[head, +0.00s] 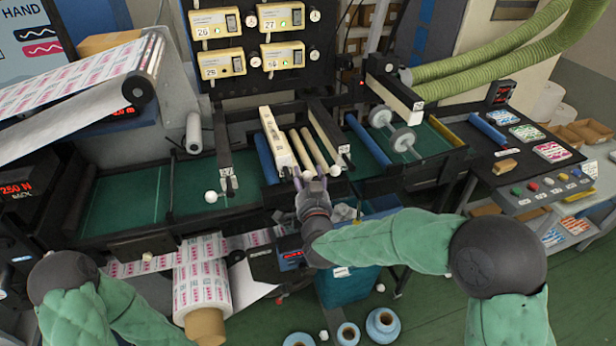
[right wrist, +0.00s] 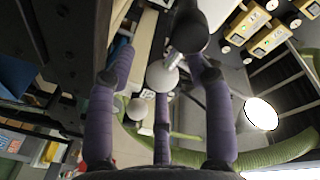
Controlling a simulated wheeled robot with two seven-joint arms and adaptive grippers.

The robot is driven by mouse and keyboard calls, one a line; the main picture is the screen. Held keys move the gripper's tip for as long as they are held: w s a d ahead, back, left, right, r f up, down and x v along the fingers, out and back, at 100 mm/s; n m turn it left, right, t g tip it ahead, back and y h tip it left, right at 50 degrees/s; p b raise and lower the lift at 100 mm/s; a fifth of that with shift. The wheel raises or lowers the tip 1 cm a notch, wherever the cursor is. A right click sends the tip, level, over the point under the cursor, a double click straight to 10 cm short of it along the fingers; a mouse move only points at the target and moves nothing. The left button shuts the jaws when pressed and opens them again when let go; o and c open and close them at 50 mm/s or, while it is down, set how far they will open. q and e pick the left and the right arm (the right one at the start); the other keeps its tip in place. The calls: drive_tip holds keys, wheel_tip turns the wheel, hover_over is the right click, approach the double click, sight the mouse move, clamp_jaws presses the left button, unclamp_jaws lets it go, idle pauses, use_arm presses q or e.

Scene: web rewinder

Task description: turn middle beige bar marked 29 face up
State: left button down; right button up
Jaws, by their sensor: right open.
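The middle beige bar (head: 326,134) lies slanting across the green bed in the head view, with a dark side and a small number tag at its near end that is too small to read surely. A white ball knob (head: 335,171) sits below that end. My right gripper (head: 309,174) is open at the near edge of the bed, left of this knob. Another white ball (head: 308,176) shows between its purple fingers. In the right wrist view a white ball (right wrist: 162,75) on a dark stem stands near the open fingers; contact cannot be told. My left gripper is out of view.
A dark crossbar (head: 222,142) stands further left. A printed roll (head: 203,280) hangs below the bed.

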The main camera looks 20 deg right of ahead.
drive_tip(key=s+a, duration=0.1)
drive_tip(key=s, duration=1)
drive_tip(key=shift+s+a+r, duration=0.15)
drive_tip(key=shift+s+a, duration=0.05)
drive_tip(key=shift+a, duration=0.1)
